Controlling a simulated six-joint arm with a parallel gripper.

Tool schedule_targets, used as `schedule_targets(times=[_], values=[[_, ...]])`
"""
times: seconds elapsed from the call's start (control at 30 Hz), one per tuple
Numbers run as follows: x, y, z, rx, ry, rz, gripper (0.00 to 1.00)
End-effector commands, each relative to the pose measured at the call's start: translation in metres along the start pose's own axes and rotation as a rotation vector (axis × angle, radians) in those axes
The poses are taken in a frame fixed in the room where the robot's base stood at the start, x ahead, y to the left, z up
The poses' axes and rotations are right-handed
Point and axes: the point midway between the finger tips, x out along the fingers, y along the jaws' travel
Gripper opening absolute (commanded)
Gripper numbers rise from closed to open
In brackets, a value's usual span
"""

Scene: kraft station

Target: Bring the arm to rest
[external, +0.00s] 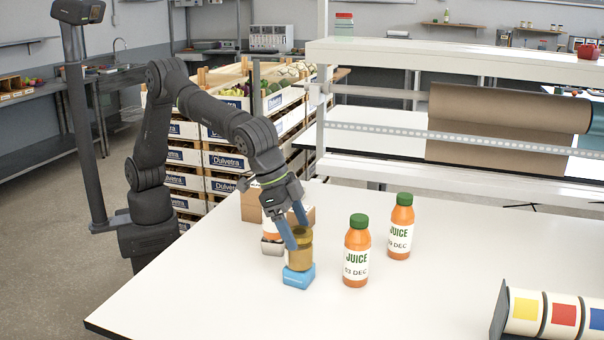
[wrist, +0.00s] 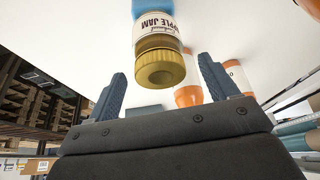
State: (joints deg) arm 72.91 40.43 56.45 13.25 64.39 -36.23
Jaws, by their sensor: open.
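My gripper (external: 298,235) hangs from the arm over the white table, its blue fingers pointing down and apart. Just below and between the fingertips is a jam jar (external: 303,257) with a gold lid, upright on a small blue block (external: 298,278). In the wrist view the jar (wrist: 158,30), labelled apple jam, shows ahead of the spread fingers, its lid (wrist: 160,70) between them in the picture. Gaps show on both sides of the lid. I cannot tell how far down the fingers reach beside the jar.
Two orange juice bottles with green caps, a nearer one (external: 357,252) and a farther one (external: 401,228), stand to the right. An orange and white item (external: 268,228) and a cardboard box (external: 252,207) are behind the gripper. The table front (external: 230,310) is clear.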

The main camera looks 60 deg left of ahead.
Motion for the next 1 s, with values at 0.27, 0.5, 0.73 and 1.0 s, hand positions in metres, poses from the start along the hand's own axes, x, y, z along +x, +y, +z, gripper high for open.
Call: schedule_targets(times=[0.27,0.5,0.73,1.0], values=[[0.036,0.001,-0.004,-0.001,0.005,0.003,0.79],[0.011,0.001,-0.013,0.0,0.001,0.001,0.79],[0.006,0.0,-0.015,0.0,0.0,0.0,0.79],[0.008,0.0,-0.014,0.0,-0.001,0.0,0.79]])
